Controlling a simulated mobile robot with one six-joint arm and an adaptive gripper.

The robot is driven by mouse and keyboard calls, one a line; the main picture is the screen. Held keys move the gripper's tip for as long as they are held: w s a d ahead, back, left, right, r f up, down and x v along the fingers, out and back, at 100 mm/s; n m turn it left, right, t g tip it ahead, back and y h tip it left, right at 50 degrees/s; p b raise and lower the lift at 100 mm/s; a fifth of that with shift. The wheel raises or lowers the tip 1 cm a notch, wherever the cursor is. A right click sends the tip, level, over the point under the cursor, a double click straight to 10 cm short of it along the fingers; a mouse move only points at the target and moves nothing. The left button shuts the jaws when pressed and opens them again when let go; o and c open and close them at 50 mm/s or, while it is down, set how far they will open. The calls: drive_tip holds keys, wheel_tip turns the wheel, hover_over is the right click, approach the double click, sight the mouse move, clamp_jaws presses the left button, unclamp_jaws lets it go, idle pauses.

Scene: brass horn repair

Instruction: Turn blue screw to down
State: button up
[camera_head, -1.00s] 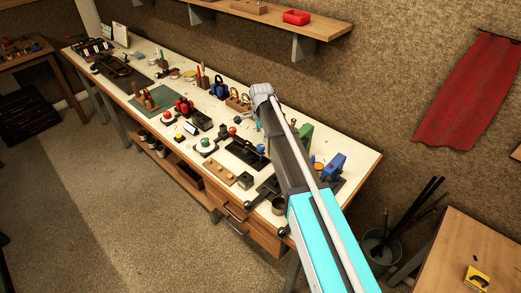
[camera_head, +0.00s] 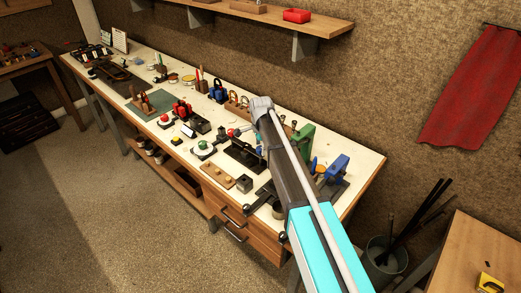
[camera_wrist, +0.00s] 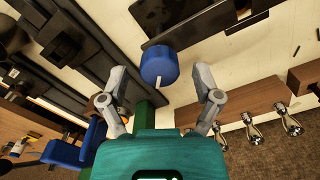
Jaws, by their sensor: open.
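The blue screw (camera_wrist: 157,66) shows in the wrist view as a round blue knob with a short white mark on its lower edge, at the end of a dark block. My gripper (camera_wrist: 161,80) is open, with one finger on each side of the knob. I see gaps between the knob and both fingers; its depth relative to them I cannot tell. In the head view my arm hides the gripper and most of that spot on the bench.
The workbench (camera_head: 345,205) is crowded. A blue tool (camera_head: 334,168) and a green tool (camera_head: 303,142) stand right of my arm. In the wrist view, a wooden rack (camera_wrist: 236,101) with several metal pieces lies to the right and dark rails (camera_wrist: 75,45) to the left.

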drive_tip(key=shift+c, duration=0.2)
clamp_jaws()
idle(0.3)
drive_tip(key=shift+n, duration=0.3)
